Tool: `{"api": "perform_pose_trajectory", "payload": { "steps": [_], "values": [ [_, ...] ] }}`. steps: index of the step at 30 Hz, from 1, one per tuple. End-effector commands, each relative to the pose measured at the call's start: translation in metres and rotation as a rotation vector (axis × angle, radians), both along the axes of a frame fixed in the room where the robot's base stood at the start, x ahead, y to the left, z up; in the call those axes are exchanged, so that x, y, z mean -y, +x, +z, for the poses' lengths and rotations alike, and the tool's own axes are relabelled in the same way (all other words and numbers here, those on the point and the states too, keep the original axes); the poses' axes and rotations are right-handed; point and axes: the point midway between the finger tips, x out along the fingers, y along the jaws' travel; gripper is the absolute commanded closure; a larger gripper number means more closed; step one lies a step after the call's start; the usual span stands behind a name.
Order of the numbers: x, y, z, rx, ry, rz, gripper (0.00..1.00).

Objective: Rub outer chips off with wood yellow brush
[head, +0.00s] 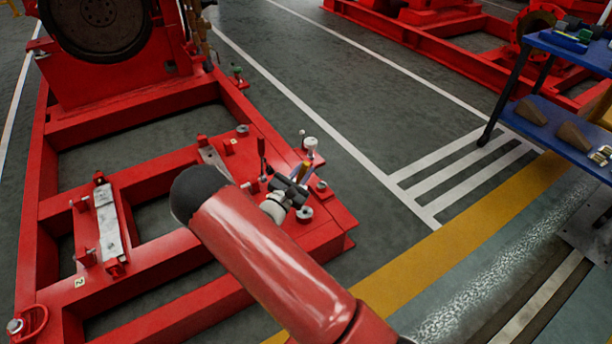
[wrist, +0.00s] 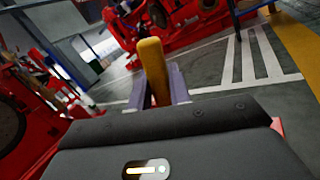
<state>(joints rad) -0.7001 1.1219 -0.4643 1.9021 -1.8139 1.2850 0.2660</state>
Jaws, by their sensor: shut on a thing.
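My gripper (head: 295,186) is over the right corner of the red base frame (head: 335,215) in the head view. In the wrist view my gripper (wrist: 157,92) is shut on the yellow handle of the brush (wrist: 152,62), which stands up between the two grey fingers. In the head view only a small yellowish bit of the brush (head: 306,166) shows beside the fingers. The brush's bristles are hidden in both views. I cannot make out any chips. Whether the brush touches the frame cannot be told.
A pale-topped upright fitting (head: 311,144) and a dark red-handled rod (head: 262,150) stand close to my gripper. A metal mounting plate (head: 109,225) lies on the frame at left. A blue shelf cart (head: 545,120) with wooden blocks stands at right. The striped floor between is clear.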

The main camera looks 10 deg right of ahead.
Motion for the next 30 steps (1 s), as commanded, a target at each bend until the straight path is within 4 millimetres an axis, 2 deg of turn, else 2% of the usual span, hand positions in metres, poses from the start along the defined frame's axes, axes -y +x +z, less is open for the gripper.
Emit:
{"api": "perform_pose_trajectory", "payload": {
  "steps": [30],
  "values": [
    [-0.03,0.095,-0.001,0.004,0.001,0.0,1.0]
  ]
}}
